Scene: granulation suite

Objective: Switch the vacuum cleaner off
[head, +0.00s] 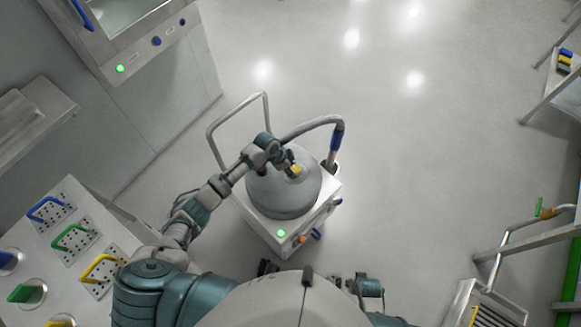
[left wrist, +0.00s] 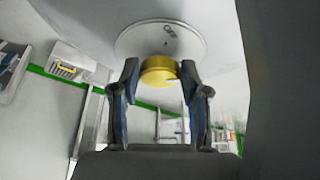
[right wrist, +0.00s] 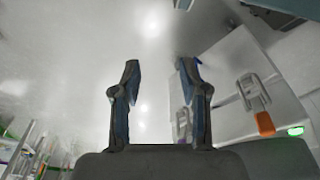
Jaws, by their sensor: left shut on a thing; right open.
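The vacuum cleaner has a grey domed top (head: 283,195) on a white square base, standing on the floor ahead of me in the head view. A yellow knob (head: 295,170) sits on the dome. In the left wrist view the yellow knob (left wrist: 159,72) stands out from a round pale plate (left wrist: 150,38) with small dark marks, too small to read. My left gripper (head: 284,160) is shut on the knob, one finger at each side. A green light (head: 281,233) glows on the base. My right gripper (right wrist: 160,68) is open and empty, low beside the vacuum cleaner.
A metal handle (head: 212,131) rises behind the cleaner, and a grey hose (head: 312,125) curves to its right. A table with coloured handles (head: 72,238) is at left. A steel cabinet (head: 150,55) stands at back left. The floor to the right is clear up to metal stands.

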